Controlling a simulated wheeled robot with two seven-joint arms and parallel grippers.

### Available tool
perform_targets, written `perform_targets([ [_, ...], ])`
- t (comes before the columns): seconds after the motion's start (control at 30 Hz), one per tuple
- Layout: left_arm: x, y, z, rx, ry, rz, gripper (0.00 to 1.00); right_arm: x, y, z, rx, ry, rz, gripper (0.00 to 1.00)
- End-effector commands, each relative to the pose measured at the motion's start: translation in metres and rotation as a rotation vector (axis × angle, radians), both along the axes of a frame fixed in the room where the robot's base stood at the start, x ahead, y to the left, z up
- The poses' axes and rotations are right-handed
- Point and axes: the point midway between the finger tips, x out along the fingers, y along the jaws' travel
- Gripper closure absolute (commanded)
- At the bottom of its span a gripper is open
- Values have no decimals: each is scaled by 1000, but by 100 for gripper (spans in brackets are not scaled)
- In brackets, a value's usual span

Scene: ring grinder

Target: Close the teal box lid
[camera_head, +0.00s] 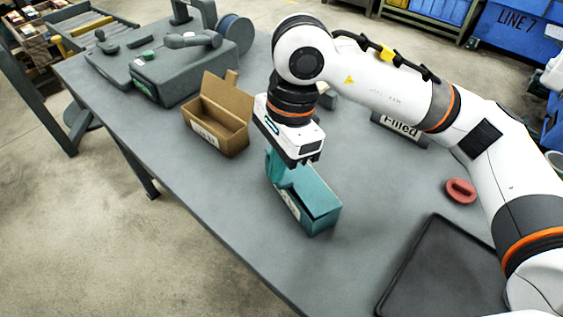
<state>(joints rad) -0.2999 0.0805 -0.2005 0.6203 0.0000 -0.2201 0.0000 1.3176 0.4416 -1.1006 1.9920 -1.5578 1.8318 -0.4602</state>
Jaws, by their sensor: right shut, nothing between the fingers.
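The teal box (322,222) stands on the grey table, with a pale label on its front side. A teal flap (277,168) rises at its far left end, below my right gripper. I cannot tell how far the lid is open, because the gripper and arm cover part of the box. My right gripper (303,162) is shut and empty, pointing down just over the far end of the box. I cannot tell whether it touches the box. My left gripper is not in view.
An open cardboard box (222,120) stands left of the teal box. A grey grinder machine (180,68) is at the back left. A "Filled" sign (401,128), a red ring (460,191) and a black tray (440,275) lie to the right. The table's front edge is close by.

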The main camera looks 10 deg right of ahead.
Motion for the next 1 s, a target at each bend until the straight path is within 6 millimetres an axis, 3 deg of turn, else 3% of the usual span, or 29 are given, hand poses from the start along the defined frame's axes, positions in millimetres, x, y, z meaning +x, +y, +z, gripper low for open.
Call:
perform_targets([
  [0.57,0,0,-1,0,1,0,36,0,1,0,-19,-9,0,100],
  [1.0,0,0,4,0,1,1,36,0,1,16,-19,-9,0,100],
])
